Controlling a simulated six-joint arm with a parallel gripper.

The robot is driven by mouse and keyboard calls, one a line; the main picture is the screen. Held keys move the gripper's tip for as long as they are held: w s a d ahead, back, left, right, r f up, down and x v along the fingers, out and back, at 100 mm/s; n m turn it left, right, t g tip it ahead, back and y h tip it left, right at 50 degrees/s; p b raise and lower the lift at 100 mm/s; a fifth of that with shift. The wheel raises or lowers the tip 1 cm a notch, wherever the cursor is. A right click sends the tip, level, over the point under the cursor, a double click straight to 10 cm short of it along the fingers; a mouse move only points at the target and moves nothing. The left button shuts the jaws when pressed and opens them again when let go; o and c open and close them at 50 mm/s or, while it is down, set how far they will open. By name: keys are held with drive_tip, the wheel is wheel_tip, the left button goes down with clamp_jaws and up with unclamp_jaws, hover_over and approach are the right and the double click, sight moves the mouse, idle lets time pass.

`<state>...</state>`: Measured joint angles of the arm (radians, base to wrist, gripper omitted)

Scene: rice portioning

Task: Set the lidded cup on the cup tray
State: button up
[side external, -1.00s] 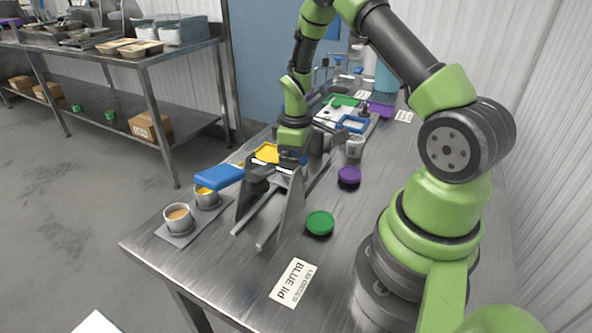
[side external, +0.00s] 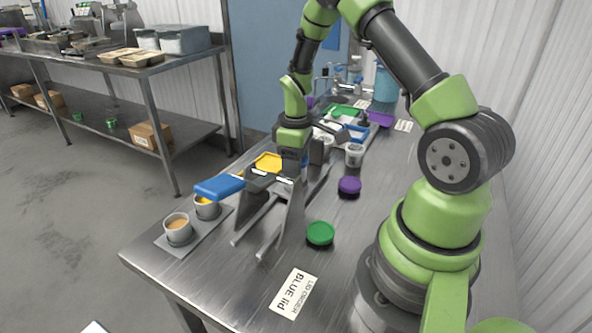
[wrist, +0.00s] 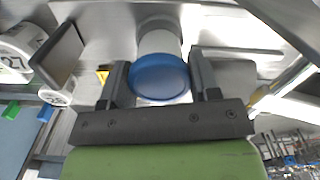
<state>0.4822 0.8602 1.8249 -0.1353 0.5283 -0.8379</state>
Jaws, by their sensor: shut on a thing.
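My gripper (wrist: 160,78) has a finger on each side of a cup with a round blue lid (wrist: 160,74). The pale cup body (wrist: 158,42) shows just beyond the lid in the wrist view. In the side external view my gripper (side external: 272,180) is above the dark rail stand, and the held cup is hidden or cannot be made out there. A flat grey tray (side external: 203,232) at the table's front left holds two open cups: a front one with orange contents (side external: 178,227) and one behind it with yellow contents (side external: 207,209).
A dark upright panel (side external: 291,213) and rails stand beside the tray. A "BLUE lid" card (side external: 293,293) lies in front.

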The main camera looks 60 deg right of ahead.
wheel_tip(320, 180, up, 7)
drive_tip(key=shift+w+f, duration=0.1)
drive_tip(key=shift+f, duration=0.05)
drive_tip(key=shift+w+d+r, duration=0.1)
drive_tip(key=shift+w+r, duration=0.1)
drive_tip(key=shift+r, duration=0.15)
drive_tip(key=w, duration=1.1)
drive_tip(key=f, duration=1)
drive_tip(key=shift+d+f, duration=0.2)
drive_tip(key=shift+f, duration=0.2)
drive_tip(key=o, duration=0.9)
drive_tip(key=shift+f, duration=0.1)
drive_tip(key=shift+o, duration=0.2)
